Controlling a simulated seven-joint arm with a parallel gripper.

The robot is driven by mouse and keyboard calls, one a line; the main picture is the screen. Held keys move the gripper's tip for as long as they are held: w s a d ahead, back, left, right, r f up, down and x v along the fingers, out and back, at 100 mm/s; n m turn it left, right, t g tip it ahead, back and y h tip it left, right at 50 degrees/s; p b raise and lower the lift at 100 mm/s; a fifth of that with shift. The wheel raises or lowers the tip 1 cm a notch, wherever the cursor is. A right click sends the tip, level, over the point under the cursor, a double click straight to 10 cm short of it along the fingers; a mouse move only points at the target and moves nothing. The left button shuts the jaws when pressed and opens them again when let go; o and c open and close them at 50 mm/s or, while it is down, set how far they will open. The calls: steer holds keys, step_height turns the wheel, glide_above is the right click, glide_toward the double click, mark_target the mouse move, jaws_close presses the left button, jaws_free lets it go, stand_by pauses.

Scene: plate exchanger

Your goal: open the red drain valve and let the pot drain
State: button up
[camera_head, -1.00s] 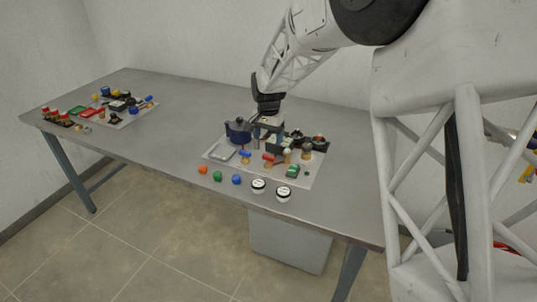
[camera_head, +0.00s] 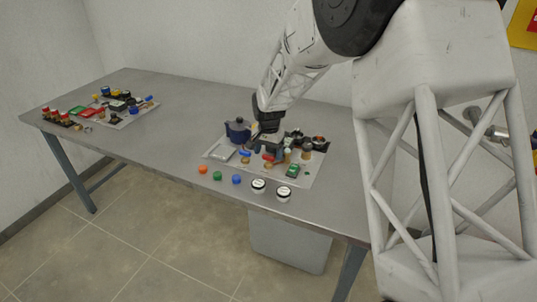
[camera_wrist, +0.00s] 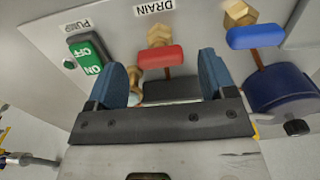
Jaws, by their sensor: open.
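The red drain valve handle (camera_wrist: 160,55) sits on a brass valve body (camera_wrist: 159,35) beside the DRAIN label in the wrist view. It lies crosswise in the picture, and its turned angle is hard to judge. In the head view the red handle (camera_head: 268,157) shows just in front of my gripper (camera_head: 266,148). My gripper (camera_wrist: 165,78) is open and empty, with its blue fingers on either side of the handle's line, apparently just short of it. The dark blue pot (camera_head: 237,130) stands left of my gripper; it also shows in the wrist view (camera_wrist: 285,85). Its contents are hidden.
A blue-handled valve (camera_wrist: 255,37) is close beside the red one. A green pump switch (camera_wrist: 88,52) is on the other side. Several coloured caps, including an orange one (camera_head: 203,170), lie along the table's front. Another panel (camera_head: 118,120) sits at the table's far left.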

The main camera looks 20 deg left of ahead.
steer(key=shift+f, duration=0.65)
steer(key=c, duration=0.9)
steer(key=shift+c, duration=0.2)
